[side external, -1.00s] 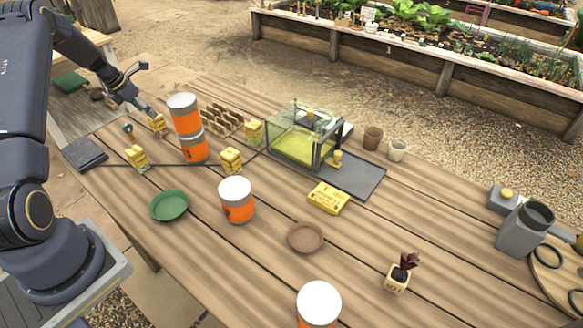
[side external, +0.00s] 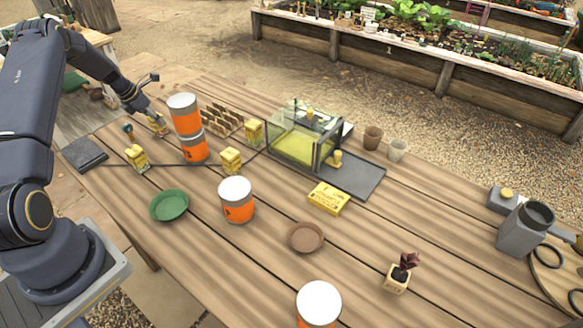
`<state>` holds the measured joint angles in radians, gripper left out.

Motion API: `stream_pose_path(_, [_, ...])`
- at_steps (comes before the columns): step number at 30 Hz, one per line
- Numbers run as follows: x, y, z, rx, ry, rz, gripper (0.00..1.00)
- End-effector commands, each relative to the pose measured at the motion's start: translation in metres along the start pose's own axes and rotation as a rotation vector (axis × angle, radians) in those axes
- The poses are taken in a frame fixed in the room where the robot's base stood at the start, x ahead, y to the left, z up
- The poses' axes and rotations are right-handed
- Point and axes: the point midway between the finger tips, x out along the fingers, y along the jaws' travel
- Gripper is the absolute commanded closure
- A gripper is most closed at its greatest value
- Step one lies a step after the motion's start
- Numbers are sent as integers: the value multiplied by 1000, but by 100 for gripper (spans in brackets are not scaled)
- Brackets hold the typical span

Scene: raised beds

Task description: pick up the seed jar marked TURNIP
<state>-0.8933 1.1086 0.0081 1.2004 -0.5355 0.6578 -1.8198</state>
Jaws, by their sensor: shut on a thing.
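My gripper (side external: 153,117) is at the far left of the table, behind the stacked orange-and-white tins. It is shut on a small yellow seed jar (side external: 160,129), which shows only partly beneath the fingers. I cannot tell whether the jar is clear of the table. Similar yellow jars stand at the left (side external: 137,158), right of the stack (side external: 231,161), and by the glass case (side external: 254,131). No marking is readable at this size, so I cannot tell which jar says TURNIP.
The stacked tins (side external: 186,115) stand close to the right of my gripper. A brown divided tray (side external: 222,119) and a glass-walled case (side external: 290,145) lie farther right. A dark slab (side external: 84,154) and green dish (side external: 169,205) are nearer.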

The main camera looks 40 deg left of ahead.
Motion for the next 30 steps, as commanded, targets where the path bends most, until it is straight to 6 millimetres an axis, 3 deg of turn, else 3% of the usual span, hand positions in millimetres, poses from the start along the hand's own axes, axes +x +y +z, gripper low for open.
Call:
stream_pose_path(8, [0, 0, 0, 0, 0, 0, 95])
stream_pose_path(20, [-9, 0, 4, 1, -1, 1, 96])
stream_pose_path(26, [-40, -4, 11, 0, -1, 1, 96])
stream_pose_path(30, [-81, -23, 4, 0, -2, 3, 96])
